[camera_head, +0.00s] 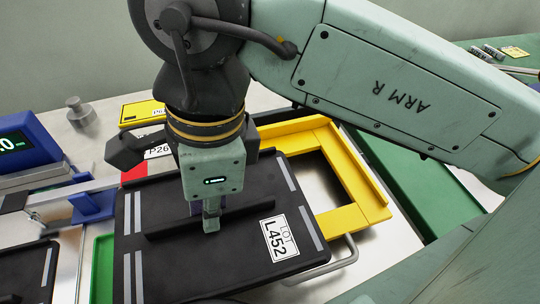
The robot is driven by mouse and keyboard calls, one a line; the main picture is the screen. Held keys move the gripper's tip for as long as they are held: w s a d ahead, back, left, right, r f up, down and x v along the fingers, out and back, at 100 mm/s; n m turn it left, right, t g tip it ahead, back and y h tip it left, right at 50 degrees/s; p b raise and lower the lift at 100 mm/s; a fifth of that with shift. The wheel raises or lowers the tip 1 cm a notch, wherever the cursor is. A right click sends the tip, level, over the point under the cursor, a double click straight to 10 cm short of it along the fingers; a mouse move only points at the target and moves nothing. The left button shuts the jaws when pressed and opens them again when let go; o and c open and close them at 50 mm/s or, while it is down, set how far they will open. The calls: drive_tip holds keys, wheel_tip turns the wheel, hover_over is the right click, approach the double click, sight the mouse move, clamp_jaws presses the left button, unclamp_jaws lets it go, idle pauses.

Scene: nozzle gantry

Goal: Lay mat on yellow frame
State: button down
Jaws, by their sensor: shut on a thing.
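The black mat (255,195) has grey stripes, a raised black rib across its middle and a white label reading "LOT L452". My gripper (211,222) points down over the mat and is shut on its rib; the fingertips are partly hidden. The yellow frame (350,180) is to the right of the mat, with an open middle. The mat's right side overlaps the left part of the frame in the picture and hides it. I cannot tell whether the mat touches the frame or is above it.
A second black striped mat (22,272) is at lower left, with a green edge (103,265) beside it. A blue device with a display (28,142) and a metal weight (80,111) stand at left. A metal bar handle (335,266) juts out below the frame. My arm crosses the upper right.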

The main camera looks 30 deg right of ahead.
sight(286, 161)
drive_tip(key=shift+w+d+f+b, duration=0.25)
drive_tip(key=shift+w+d+f, duration=0.55)
drive_tip(key=shift+d, duration=1.7)
drive_tip(key=shift+w+d+f+b, duration=0.2)
drive_tip(key=shift+w+d+f, duration=0.65)
drive_tip(key=shift+d, duration=1.6)
drive_tip(key=shift+w+d+f+b, duration=0.25)
drive_tip(key=shift+w+d+f, duration=0.55)
drive_tip(key=shift+d, duration=1.7)
drive_tip(key=shift+f+b, duration=0.45)
drive_tip(key=shift+b, duration=0.05)
drive_tip(key=shift+f, duration=0.2)
drive_tip(key=c, duration=1.7)
unclamp_jaws()
